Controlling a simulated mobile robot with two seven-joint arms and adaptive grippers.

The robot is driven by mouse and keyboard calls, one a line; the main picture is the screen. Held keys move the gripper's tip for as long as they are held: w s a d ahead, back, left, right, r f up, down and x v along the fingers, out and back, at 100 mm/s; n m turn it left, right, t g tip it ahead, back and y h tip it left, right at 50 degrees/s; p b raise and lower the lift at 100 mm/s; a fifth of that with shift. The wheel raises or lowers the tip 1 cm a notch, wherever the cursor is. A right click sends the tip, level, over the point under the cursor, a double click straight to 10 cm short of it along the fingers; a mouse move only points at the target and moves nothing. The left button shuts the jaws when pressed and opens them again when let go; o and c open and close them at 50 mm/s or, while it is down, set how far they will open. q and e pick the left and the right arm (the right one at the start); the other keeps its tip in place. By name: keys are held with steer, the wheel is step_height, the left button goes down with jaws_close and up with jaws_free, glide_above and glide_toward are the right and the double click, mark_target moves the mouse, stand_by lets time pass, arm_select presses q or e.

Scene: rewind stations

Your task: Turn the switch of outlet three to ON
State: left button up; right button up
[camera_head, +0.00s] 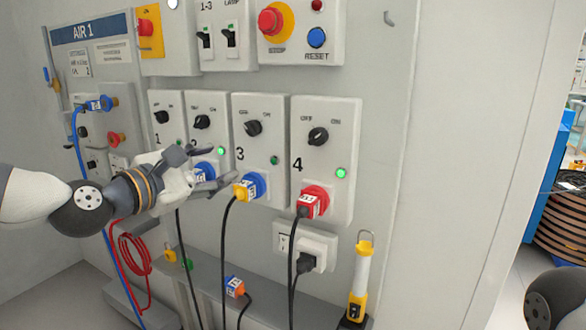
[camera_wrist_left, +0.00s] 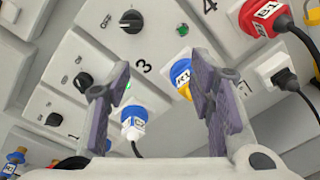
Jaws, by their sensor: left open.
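The outlet three box (camera_head: 245,187) is a pale wall unit with a black rotary switch (camera_head: 253,128) at its top, marked OFF on the left and ON on the right. The switch also shows at the top of the left wrist view (camera_wrist_left: 131,20). The outlet three lamp (camera_head: 274,160) looks dull green. My left gripper (camera_head: 211,168) is open and empty, in front of outlet two, below and left of the switch and apart from it. In the left wrist view its fingers (camera_wrist_left: 160,88) stand either side of the numeral 3. My right gripper is out of view.
A blue and yellow plug (camera_head: 249,187) sits in outlet three, its cable hanging down. Outlet four (camera_head: 338,199) holds a red plug (camera_head: 313,202); its lamp is bright green. Emergency stop (camera_head: 271,21) and RESET (camera_head: 317,38) buttons are above. A yellow work lamp (camera_head: 361,275) stands lower right.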

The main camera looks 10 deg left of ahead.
arm_select(q)
steer(key=n+t, duration=0.1)
glide_toward(249, 129)
steer(key=b+x, duration=0.2)
steer(key=x, duration=0.6)
steer(key=shift+w+f, duration=0.15)
steer(key=shift+w, duration=0.15)
steer(key=shift+w+d, duration=0.2)
steer(key=shift+w, duration=0.2)
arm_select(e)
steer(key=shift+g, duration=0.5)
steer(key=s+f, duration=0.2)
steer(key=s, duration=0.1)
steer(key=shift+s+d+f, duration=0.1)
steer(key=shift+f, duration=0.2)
arm_select(q)
steer(key=c, duration=1.1)
